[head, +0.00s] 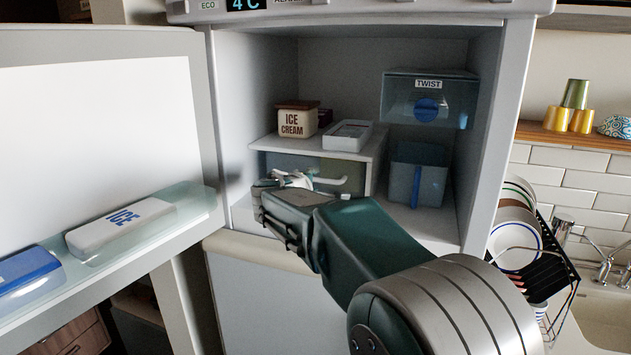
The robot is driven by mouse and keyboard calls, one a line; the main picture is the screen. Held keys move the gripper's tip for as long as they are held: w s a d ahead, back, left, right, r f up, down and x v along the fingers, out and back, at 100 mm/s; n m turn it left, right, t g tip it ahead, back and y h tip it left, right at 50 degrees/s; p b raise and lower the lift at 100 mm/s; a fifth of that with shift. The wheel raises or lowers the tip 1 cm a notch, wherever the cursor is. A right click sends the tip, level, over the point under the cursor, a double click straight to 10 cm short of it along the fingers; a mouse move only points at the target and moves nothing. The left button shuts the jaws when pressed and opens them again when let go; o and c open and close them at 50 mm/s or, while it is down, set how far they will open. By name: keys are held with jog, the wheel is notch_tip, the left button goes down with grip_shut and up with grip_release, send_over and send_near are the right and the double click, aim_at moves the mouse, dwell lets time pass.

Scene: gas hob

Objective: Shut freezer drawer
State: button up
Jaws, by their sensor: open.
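The freezer compartment stands open, with its door (95,120) swung out to the left. Inside, a drawer (344,170) with a pale horizontal handle (330,181) sits under a white shelf (352,152) at the left. Its front is largely hidden by my arm. My gripper (285,181) is open in front of the drawer, close to the handle; whether it touches is unclear. A clear bluish drawer labelled TWIST (428,100) is at the upper right, and a blue bin (417,176) stands below it.
An ice cream tub (297,119) and a white tray (348,134) sit on the shelf. The door rack holds an ICE pack (120,226) and a blue box (28,275). A dish rack (556,262) with plates stands right of the freezer. The freezer's right wall (496,130) bounds the opening.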

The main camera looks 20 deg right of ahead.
jog(key=v, duration=0.9)
jog(key=shift+s+a, duration=0.15)
jog(key=s+d+f+m+g, duration=0.1)
jog(key=s, duration=0.1)
jog(key=s+d+f+m+g, duration=0.1)
jog(key=s+d, duration=0.1)
jog(key=s, duration=0.1)
jog(key=s+d+f+m+g, duration=0.1)
jog(key=s+d, duration=0.1)
jog(key=s, duration=0.1)
jog(key=shift+s+d+f+y, duration=0.15)
jog(key=shift+y, duration=0.25)
jog(key=s+a+f+m+g+y, duration=0.1)
jog(key=s+f+m+y, duration=0.3)
jog(key=s, duration=0.8)
jog(key=s+a+f+m+g+y, duration=0.1)
jog(key=s+f+m+g+y, duration=0.2)
jog(key=s+f, duration=0.6)
jog(key=s+m+y, duration=0.1)
jog(key=s, duration=0.2)
jog(key=shift+a, duration=0.2)
jog(key=shift+f, duration=0.15)
